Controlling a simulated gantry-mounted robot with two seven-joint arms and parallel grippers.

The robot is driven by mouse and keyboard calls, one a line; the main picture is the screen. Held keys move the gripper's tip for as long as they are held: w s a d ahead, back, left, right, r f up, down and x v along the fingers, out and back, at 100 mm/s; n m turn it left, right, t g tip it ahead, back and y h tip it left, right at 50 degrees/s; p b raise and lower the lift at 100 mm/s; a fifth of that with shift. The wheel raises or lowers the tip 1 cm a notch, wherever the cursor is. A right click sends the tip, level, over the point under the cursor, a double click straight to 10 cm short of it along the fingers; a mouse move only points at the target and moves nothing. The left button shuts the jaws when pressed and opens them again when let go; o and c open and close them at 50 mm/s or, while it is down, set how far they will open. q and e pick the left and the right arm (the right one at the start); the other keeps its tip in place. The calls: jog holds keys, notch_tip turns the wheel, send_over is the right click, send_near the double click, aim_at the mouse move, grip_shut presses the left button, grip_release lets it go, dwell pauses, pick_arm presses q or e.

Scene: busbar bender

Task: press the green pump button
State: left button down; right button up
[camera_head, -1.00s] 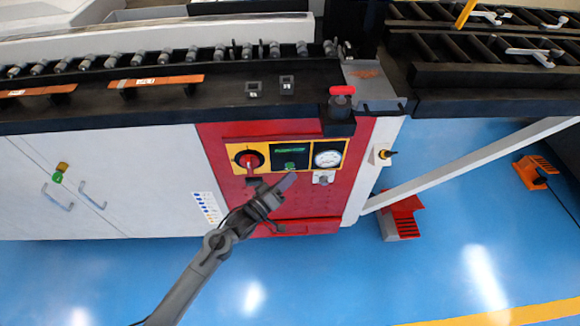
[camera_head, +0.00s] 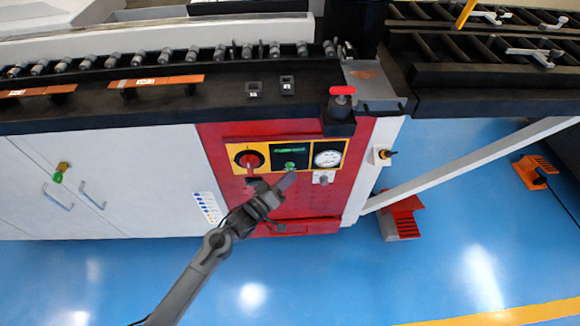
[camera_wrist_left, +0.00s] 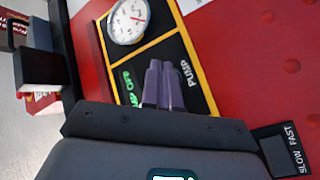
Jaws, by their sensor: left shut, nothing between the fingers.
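The green pump button (camera_head: 290,165) sits in the middle of the yellow-framed control panel, below a small green-lit display (camera_head: 290,149). My left gripper (camera_head: 289,180) is shut and empty, with its fingertips just below the button in the head view. In the left wrist view the closed fingers (camera_wrist_left: 162,84) lie over the black panel section between the green lettering (camera_wrist_left: 129,88) reading "...MP OFF" and the "PUMP" label (camera_wrist_left: 189,73). The button is hidden behind the fingers there. I cannot tell whether they touch it. My right gripper is not in view.
A red rotary switch (camera_head: 249,160) is left of the display and a round gauge (camera_head: 327,158) is right of it; the gauge also shows in the left wrist view (camera_wrist_left: 128,20). A red-topped lever (camera_head: 342,91) stands above. A red foot pedal (camera_head: 402,215) is on the floor.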

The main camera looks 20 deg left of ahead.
pick_arm(q)
jog(key=shift+w+a, duration=0.15)
jog(key=shift+w, duration=0.2)
dwell(0.4)
jog(key=shift+w+a, duration=0.2)
jog(key=shift+w, duration=0.15)
dwell(0.4)
jog(key=shift+s+r, duration=0.1)
dwell(0.3)
jog(key=shift+s+d+p, duration=0.4)
jog(key=shift+s+p, duration=0.3)
jog(key=shift+p, duration=0.15)
